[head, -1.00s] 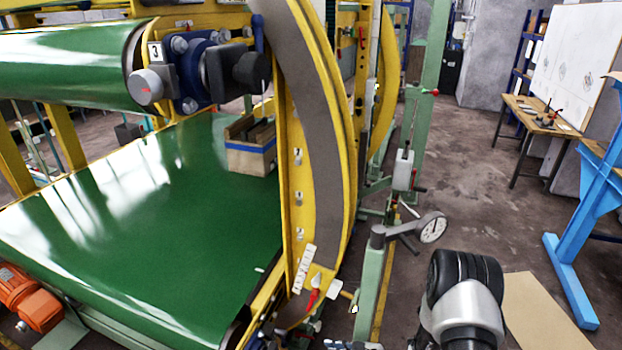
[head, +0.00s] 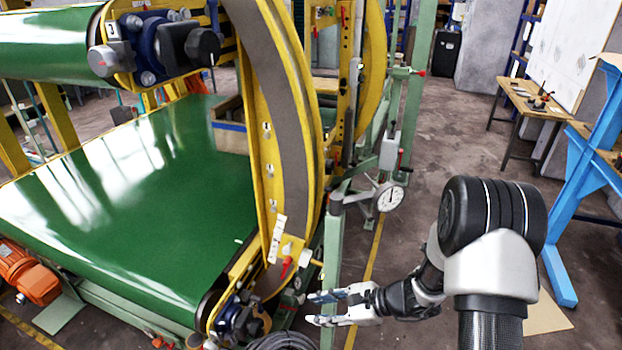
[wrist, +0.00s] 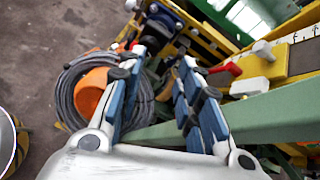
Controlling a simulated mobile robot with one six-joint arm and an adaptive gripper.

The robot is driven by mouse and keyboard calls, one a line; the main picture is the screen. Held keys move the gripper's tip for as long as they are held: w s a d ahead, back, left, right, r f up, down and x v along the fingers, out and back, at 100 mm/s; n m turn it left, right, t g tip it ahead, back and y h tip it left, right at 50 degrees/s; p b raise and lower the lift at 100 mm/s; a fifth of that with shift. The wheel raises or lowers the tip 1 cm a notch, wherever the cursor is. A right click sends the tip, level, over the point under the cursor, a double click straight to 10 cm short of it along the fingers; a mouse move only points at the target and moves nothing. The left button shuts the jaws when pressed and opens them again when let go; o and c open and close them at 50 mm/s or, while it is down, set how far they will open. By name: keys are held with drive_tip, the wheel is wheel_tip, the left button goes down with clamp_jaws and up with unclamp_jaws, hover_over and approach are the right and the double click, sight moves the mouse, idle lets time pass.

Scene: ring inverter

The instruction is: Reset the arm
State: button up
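My arm rises at the lower right of the head view, with a black ribbed joint and a silver link. My gripper (head: 325,308) points left, close to the front corner of the yellow ring frame (head: 262,180) and the green post beside it. In the wrist view my gripper (wrist: 160,60) shows two fingers with blue pads, spread apart. Nothing is between the pads that I can see as held.
A green conveyor belt (head: 130,200) fills the left. A coiled grey cable (wrist: 85,90) lies below my gripper. A blue stand (head: 580,180) and wooden table (head: 525,98) are at right, with open floor between.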

drive_tip(key=s+r+n+g+h, duration=0.35)
drive_tip(key=s+r+n, duration=0.85)
drive_tip(key=r, duration=0.6)
drive_tip(key=s+d+r+n+t+h, duration=0.5)
drive_tip(key=s+d+r+h, duration=0.2)
drive_tip(key=s+d, duration=0.4)
drive_tip(key=shift+s+d+r+n+h, duration=0.3)
drive_tip(key=shift+s+r+h, duration=0.1)
drive_tip(key=shift+s, duration=0.5)
drive_tip(key=shift+w, duration=0.1)
drive_tip(key=shift+c, duration=0.3)
